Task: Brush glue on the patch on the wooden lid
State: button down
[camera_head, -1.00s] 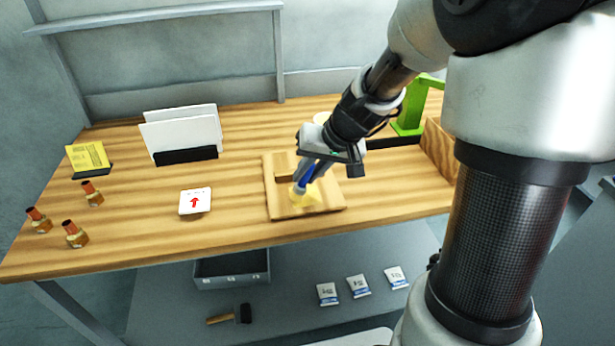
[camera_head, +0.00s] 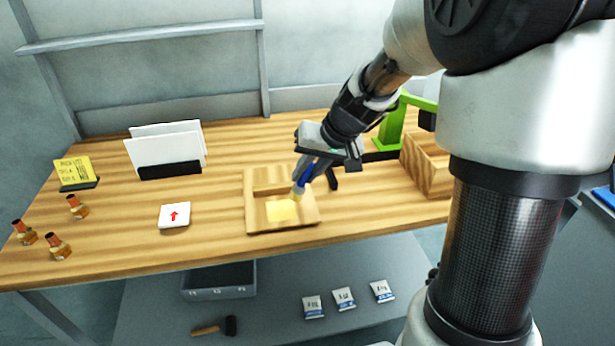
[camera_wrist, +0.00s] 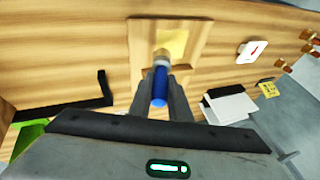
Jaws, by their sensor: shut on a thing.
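The wooden lid (camera_head: 252,215) lies flat on the table, with a raised wooden bar across it. A pale yellow patch (camera_head: 283,211) is on its front part; the patch also shows in the wrist view (camera_wrist: 174,40). My gripper (camera_head: 310,165) is shut on the blue handle of a glue brush (camera_head: 301,181). The brush points down, its pale tip at the right edge of the patch in the head view. I cannot tell whether the tip touches. In the wrist view the brush handle (camera_wrist: 160,86) sits between the fingers.
A white card with a red arrow (camera_head: 174,215) lies left of the lid. Several small bottles (camera_head: 57,246), a yellow sign (camera_head: 74,170) and white panels in a black holder (camera_head: 170,170) stand further left. A wooden box (camera_head: 425,170) and green frame (camera_head: 393,125) are at right.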

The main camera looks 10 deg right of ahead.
jog(key=shift+r+p, duration=1.3)
jog(key=shift+r, duration=0.85)
jog(key=shift+w, duration=0.1)
